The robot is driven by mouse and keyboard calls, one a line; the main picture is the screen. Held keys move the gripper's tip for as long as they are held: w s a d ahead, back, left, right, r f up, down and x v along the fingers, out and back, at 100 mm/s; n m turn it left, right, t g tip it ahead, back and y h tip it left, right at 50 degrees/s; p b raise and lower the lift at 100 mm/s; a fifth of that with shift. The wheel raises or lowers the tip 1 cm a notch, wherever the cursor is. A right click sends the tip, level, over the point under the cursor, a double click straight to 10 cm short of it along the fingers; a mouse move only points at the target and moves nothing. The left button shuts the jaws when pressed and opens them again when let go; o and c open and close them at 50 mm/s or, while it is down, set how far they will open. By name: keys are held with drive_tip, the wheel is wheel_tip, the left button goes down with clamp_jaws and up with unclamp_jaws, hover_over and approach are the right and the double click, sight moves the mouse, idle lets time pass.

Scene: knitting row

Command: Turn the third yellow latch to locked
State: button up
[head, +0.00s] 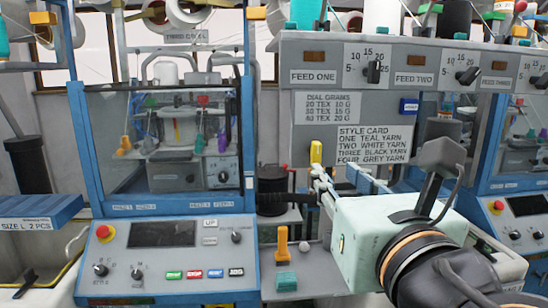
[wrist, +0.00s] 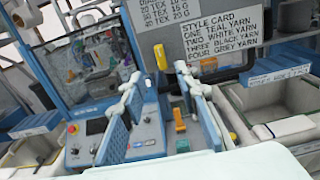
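A yellow upright handle (head: 316,152), the likely latch, stands to the right of the blue-framed machine under the sign THIRD CELL (head: 186,36). It also shows in the wrist view (wrist: 159,55), beyond my fingertips. Its base and any lock marking are not readable. My gripper (head: 326,178) is just below and right of this handle in the head view. In the wrist view my gripper (wrist: 158,78) has its two blue-padded fingers wide apart with nothing between the tips. I cannot tell whether a finger touches the handle.
An orange lever (head: 282,243) stands on a grey ledge below, behind a teal block (head: 286,281). The control panel (head: 170,258) with a red button (head: 103,231) is at left. A grey dial panel (head: 350,110) with a style card (head: 374,146) rises behind my arm.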

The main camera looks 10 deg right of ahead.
sight(318, 154)
drive_tip(key=shift+w+f+b, duration=0.15)
drive_tip(key=shift+w+b, duration=0.45)
drive_tip(key=shift+w, duration=4.8)
clamp_jaws()
